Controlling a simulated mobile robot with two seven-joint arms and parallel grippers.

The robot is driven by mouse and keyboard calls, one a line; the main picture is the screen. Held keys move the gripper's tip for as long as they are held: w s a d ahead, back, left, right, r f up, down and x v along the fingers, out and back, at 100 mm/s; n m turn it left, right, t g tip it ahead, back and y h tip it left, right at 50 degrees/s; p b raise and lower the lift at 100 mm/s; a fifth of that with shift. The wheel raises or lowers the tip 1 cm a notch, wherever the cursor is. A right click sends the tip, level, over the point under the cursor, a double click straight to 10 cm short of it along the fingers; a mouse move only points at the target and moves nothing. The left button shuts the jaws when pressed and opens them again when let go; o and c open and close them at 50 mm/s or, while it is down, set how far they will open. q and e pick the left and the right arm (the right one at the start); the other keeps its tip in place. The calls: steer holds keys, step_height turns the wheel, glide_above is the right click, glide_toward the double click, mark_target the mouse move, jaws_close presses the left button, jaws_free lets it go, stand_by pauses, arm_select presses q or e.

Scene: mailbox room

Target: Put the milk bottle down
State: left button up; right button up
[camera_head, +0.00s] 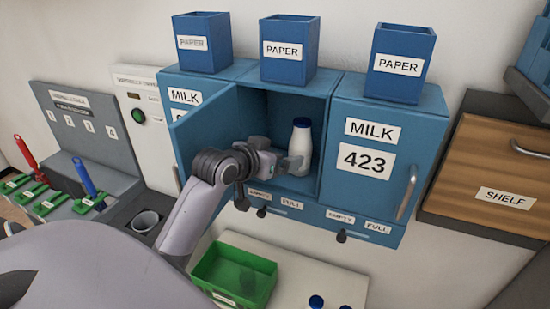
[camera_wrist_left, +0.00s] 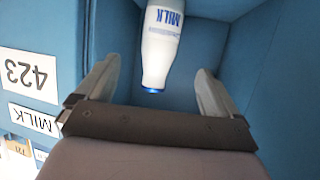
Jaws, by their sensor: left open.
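A white milk bottle (camera_head: 301,146) with a blue cap stands upright inside the open middle compartment of the blue milk box (camera_head: 331,134). My left gripper (camera_head: 291,162) is at the compartment's mouth, just left of the bottle in the head view. In the left wrist view the bottle (camera_wrist_left: 161,45) appears upside down, beyond and between the two spread fingers of the left gripper (camera_wrist_left: 158,92). A gap shows between each finger and the bottle. My right gripper is not in view.
The compartment's door (camera_head: 206,124) hangs open on the left, close to my left arm. The closed 423 door (camera_head: 375,160) is on the right. Blue paper bins (camera_head: 288,62) stand on top. A green crate (camera_head: 235,273) and blue-capped bottles (camera_head: 316,301) are below.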

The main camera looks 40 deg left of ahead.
arm_select(q)
steer(key=s+d+f+m+g+h, duration=0.1)
steer(key=s+d+f, duration=0.35)
steer(key=f, duration=0.45)
steer(key=s+d+f+m+g, duration=0.1)
steer(key=s+d+f, duration=0.35)
steer(key=f, duration=0.45)
steer(key=s+d+f+h, duration=0.1)
steer(key=s+d+f, duration=0.3)
steer(key=s, duration=0.2)
steer(key=s+d+f+m+h, duration=0.1)
steer(key=s+d+f, duration=0.2)
steer(key=s, duration=0.3)
steer(key=shift+s+d+f+g, duration=0.4)
steer(key=shift+f, duration=0.5)
steer(key=shift+a, duration=0.1)
